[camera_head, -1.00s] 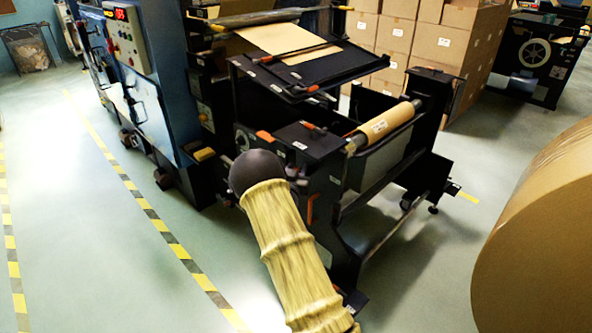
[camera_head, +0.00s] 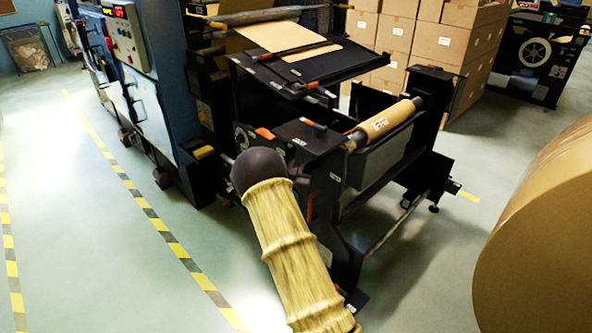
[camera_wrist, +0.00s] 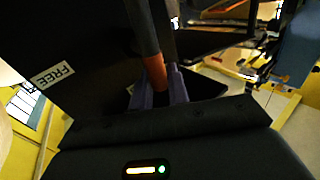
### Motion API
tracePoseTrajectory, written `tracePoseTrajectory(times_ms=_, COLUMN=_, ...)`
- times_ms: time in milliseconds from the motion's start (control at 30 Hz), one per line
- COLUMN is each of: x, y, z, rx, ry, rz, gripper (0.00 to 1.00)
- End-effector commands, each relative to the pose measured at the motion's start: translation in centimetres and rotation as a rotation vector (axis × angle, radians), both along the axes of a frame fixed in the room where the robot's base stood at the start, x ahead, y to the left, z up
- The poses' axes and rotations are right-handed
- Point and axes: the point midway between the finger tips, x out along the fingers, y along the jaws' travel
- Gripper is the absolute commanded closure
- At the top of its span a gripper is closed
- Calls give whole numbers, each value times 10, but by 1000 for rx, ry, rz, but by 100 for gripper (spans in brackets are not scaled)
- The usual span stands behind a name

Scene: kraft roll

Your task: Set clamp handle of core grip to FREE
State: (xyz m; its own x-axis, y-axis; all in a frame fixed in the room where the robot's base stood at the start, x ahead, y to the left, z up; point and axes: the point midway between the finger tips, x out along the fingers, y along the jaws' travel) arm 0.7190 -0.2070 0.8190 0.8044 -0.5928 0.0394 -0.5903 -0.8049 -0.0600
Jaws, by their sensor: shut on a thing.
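The clamp handle (camera_wrist: 155,72) is a dark rod with an orange end. In the wrist view its orange end lies between the two fingers of my gripper (camera_wrist: 160,92), which is shut on it. A white label reading FREE (camera_wrist: 53,75) is on the dark panel to the left of the handle, apart from it. In the head view my yellow-sleeved arm reaches the near side of the black unwind stand (camera_head: 325,175) and hides my gripper. A core with a brown paper roll (camera_head: 388,121) lies across the stand.
A large kraft roll (camera_head: 545,235) stands at the right. Stacked cartons (camera_head: 415,45) are behind the stand. A blue machine cabinet (camera_head: 150,95) with a control panel is at the left. The floor at left, with striped tape (camera_head: 150,212), is clear.

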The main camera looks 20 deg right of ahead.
Motion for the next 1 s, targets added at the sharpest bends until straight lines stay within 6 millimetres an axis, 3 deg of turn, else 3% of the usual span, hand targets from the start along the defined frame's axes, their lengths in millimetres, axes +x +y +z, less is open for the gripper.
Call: tracePoseTrajectory(times_ms=1000, x=-23, y=-8, z=-21, rx=233, ry=-644, rz=1, gripper=100)
